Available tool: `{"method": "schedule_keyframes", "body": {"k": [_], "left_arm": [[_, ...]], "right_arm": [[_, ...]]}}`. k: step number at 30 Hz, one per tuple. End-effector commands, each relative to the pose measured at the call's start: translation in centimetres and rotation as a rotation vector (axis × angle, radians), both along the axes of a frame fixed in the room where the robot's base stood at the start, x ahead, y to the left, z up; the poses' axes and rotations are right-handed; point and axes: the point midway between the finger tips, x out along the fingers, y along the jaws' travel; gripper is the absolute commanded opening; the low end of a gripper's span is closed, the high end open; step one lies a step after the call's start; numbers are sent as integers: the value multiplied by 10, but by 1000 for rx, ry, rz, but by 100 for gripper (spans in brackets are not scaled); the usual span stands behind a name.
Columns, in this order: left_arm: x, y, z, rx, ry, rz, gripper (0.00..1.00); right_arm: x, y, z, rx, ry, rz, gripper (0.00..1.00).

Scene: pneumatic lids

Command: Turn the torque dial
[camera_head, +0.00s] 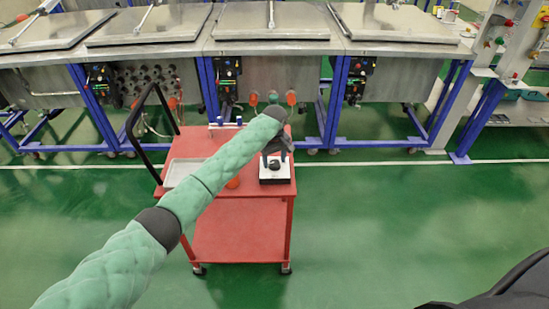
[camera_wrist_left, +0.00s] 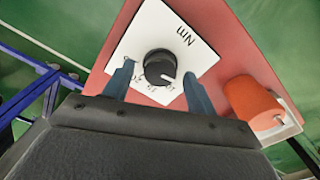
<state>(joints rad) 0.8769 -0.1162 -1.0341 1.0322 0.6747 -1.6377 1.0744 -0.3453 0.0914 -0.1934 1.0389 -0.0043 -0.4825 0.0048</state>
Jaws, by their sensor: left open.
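The torque dial (camera_wrist_left: 159,68) is a round black knob with a white pointer line. It sits on a white plate (camera_wrist_left: 188,42) marked "Nm" with numbers around the knob. In the head view the dial (camera_head: 274,165) is on a white-topped block at the right end of the red cart's top. My left gripper (camera_head: 274,155) is above the block. In the left wrist view its two fingers (camera_wrist_left: 158,82) are open, one on each side of the knob, with gaps visible between fingers and knob. I cannot tell how far above the plate the fingertips are. My right gripper is not in view.
The red cart (camera_head: 240,232) has a black handle (camera_head: 136,125) and a grey tray (camera_head: 181,171) at left. Steel workbenches (camera_head: 270,32) with blue legs stand behind. Green floor at right is clear.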

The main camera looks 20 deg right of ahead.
Motion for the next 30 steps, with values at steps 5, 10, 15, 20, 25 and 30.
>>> {"method": "schedule_keyframes", "body": {"k": [5,10,15,20,25,30], "left_arm": [[0,0,-3,0,0,0,57],[0,0,-3,0,-1,-1,51],[0,0,-3,0,-1,-1,18],[0,0,-3,0,-1,-3,12],[0,0,-2,0,-1,-33,12],[0,0,-2,0,0,-116,12]], "right_arm": [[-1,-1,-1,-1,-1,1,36],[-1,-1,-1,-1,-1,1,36],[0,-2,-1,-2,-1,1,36],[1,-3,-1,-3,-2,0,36],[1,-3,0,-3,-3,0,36],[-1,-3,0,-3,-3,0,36]]}}
